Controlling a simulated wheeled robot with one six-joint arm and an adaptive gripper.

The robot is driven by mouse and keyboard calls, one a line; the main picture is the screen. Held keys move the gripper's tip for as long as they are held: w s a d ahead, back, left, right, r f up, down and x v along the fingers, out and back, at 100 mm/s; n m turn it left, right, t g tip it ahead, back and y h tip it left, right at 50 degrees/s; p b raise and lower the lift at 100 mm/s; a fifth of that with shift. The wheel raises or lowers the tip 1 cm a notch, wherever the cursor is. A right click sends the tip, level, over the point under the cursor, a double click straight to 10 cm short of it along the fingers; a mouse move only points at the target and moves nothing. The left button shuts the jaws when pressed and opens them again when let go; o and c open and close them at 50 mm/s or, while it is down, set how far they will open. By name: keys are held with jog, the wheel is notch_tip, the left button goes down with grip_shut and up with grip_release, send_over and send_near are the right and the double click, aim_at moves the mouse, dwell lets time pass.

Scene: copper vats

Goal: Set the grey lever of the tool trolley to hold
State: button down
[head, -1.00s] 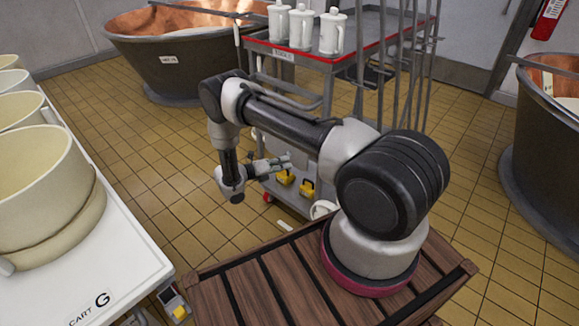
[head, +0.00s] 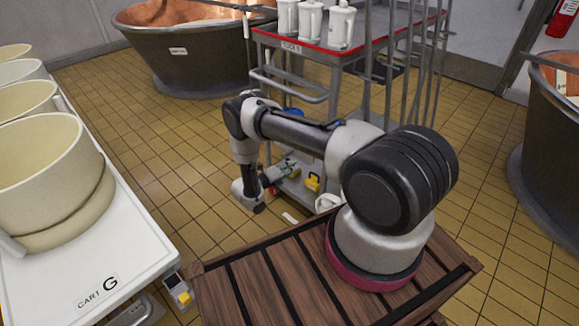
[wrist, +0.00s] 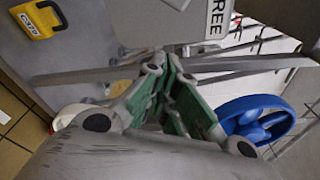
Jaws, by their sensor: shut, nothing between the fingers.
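The tool trolley (head: 300,50) stands beyond my arm in the head view, with a red-edged top and a "TOOLS" label. My gripper (head: 286,172) is low beside its lower part, partly lost against it. In the wrist view my gripper (wrist: 175,85) has its green-padded fingers together and empty. A long grey bar (wrist: 85,76) runs across behind the fingertips; I cannot tell whether it is the lever or whether the fingers touch it. No "hold" mark can be read.
A blue handwheel (wrist: 252,120) is right of my fingers in the wrist view. A yellow padlock-like block (wrist: 38,30) hangs at upper left. White jugs (head: 313,22) stand on the trolley top. Cart G (head: 130,245) with cream tubs is at left; dark vats (head: 195,65) stand behind.

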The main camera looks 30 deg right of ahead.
jog(key=w+d+r, duration=0.1)
jog(key=w+d, duration=0.3)
jog(key=shift+w+d, duration=0.3)
jog(key=shift+r, duration=0.1)
jog(key=shift+r, duration=0.1)
